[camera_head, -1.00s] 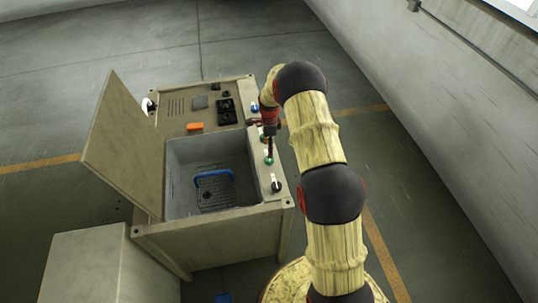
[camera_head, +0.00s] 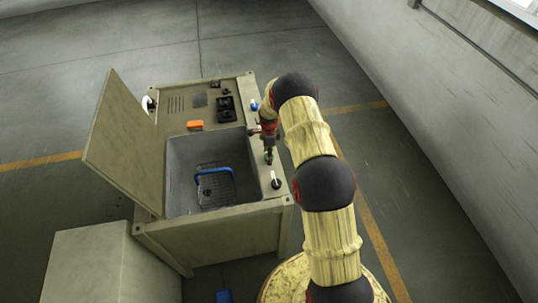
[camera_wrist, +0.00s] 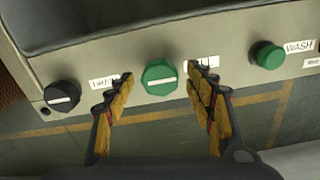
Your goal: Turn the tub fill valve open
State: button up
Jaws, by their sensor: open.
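The tub fill valve is a green faceted knob (camera_wrist: 159,77) with a white line across its face, lying sideways in the wrist view. A label ending in "LL" beside it is partly hidden by a finger. My gripper (camera_wrist: 157,84) is open, with one yellow fingertip on each side of the knob; I cannot tell whether they touch it. In the head view my gripper (camera_head: 269,153) points down over the right-hand ledge of the machine (camera_head: 210,235), at the green knob, which it mostly covers.
A black knob (camera_wrist: 62,96) labelled like "DRAIN" is left of the fill knob, and a green WASH button (camera_wrist: 267,54) is right. The open tub (camera_head: 185,160) holds a blue-handled basket (camera_head: 215,185). A raised lid (camera_head: 120,145) stands left. An orange block (camera_head: 195,125) lies behind the tub.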

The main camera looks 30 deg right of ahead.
jog(key=shift+c, duration=1)
jog(key=c, duration=1)
jog(key=shift+o, duration=0.2)
jog(key=shift+n+b, duration=0.4)
jog(key=shift+b, duration=0.1)
jog(key=n+b, duration=0.2)
jog(key=b, duration=0.1)
jog(key=shift+f+n, duration=0.15)
jog(key=shift+n, duration=0.25)
jog(key=n+b, duration=0.3)
jog(key=n, duration=0.1)
jog(key=shift+n, duration=0.3)
jog(key=n+b, duration=0.3)
jog(key=n, duration=0.2)
jog(key=shift+w, duration=0.1)
jog(key=n, duration=0.2)
jog(key=n+b, duration=0.1)
jog(key=n, duration=0.1)
jog(key=shift+r+n, duration=0.2)
jog(key=shift+n, duration=0.1)
